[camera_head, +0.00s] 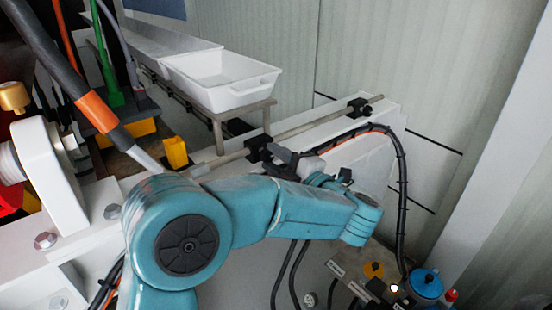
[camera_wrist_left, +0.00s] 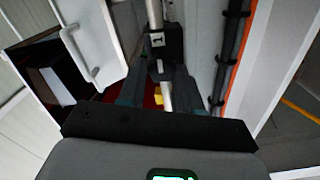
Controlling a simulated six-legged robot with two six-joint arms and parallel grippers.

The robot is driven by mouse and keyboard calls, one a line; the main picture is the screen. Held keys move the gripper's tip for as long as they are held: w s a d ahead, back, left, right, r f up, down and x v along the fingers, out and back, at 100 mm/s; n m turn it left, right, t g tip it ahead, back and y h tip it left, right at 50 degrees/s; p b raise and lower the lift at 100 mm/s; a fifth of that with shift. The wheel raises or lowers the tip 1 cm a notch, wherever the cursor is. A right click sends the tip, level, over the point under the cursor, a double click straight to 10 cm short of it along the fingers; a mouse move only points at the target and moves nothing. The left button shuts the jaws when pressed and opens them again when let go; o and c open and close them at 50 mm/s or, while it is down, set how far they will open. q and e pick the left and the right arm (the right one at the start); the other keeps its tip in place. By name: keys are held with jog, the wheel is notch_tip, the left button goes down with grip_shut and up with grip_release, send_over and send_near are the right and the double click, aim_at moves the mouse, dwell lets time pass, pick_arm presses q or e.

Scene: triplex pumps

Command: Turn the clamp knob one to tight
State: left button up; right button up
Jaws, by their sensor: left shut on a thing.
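A metal rod (camera_head: 315,122) runs along the white housing with two black clamps on it. The nearer black clamp (camera_head: 258,148) is at my left gripper (camera_head: 285,160), which reaches it from the right. In the left wrist view the black clamp (camera_wrist_left: 165,42) sits on the rod (camera_wrist_left: 154,14), and the fingers of my left gripper (camera_wrist_left: 160,92) come up on both sides just below it. The left gripper is shut on the clamp's knob, which is mostly hidden by the fingers; its turned angle cannot be told. The farther clamp (camera_head: 358,108) is free. My right gripper is not in view.
A white tray (camera_head: 220,78) stands on a metal stand behind the rod. A black cable (camera_head: 400,170) curves close to the right of my arm. A blue-capped part (camera_head: 426,283) and fittings lie at the lower right. A yellow block (camera_head: 175,152) is left of the clamp.

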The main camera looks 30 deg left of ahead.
pick_arm(q)
jog(key=o, duration=1)
jog(key=shift+o, duration=0.2)
jog(key=p+v, duration=0.8)
jog(key=v, duration=0.8)
jog(key=shift+d, duration=0.2)
jog(key=shift+s+f, duration=0.1)
